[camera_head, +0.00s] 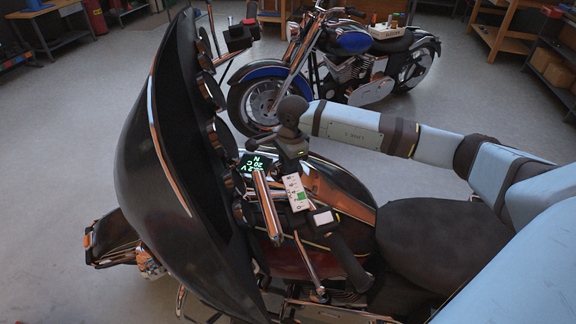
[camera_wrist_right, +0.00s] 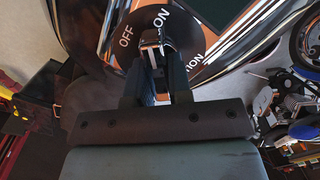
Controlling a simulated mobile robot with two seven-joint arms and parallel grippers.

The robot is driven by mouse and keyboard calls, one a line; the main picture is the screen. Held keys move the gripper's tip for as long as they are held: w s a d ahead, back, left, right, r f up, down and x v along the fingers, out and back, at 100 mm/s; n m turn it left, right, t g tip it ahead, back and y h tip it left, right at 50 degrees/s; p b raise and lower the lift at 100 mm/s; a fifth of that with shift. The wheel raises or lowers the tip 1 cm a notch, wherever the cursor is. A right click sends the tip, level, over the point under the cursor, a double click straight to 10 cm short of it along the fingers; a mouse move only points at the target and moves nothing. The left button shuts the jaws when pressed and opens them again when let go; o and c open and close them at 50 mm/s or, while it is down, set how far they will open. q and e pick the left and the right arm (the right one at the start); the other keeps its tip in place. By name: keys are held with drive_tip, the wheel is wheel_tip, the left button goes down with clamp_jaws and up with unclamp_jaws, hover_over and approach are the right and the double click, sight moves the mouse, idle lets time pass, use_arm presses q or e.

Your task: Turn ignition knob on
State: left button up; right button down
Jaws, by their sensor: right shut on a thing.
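The ignition knob (camera_wrist_right: 151,42) shows in the right wrist view as a small metallic and dark piece on a dark round plate. "OFF" is printed to its upper left and "ON" above it to the right; more white letters, partly covered, stand at the right. My right gripper (camera_wrist_right: 152,72) is shut on the knob, its two dark fingers on either side. In the head view my right gripper (camera_head: 289,148) reaches down beside the dash of the black motorcycle (camera_head: 170,130); the knob is hidden there. The knob's exact angle is hard to tell. My left gripper is not in view.
The handlebar with its grip (camera_head: 350,262) and chrome parts lies close below my right gripper. A small display with green characters (camera_head: 254,163) is just left of it. A blue motorcycle (camera_head: 350,42) stands behind. Open grey floor lies between benches.

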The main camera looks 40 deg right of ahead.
drive_tip(key=shift+m+b, duration=0.45)
drive_tip(key=shift+m, duration=0.75)
drive_tip(key=c, duration=1)
unclamp_jaws()
drive_tip(key=shift+c, duration=0.2)
wheel_tip(320, 180, up, 14)
drive_tip(key=s, duration=0.1)
drive_tip(key=shift+s+f+b, duration=0.15)
drive_tip(key=shift+s+b, duration=0.15)
drive_tip(key=shift+b, duration=0.1)
drive_tip(key=shift+d, duration=0.1)
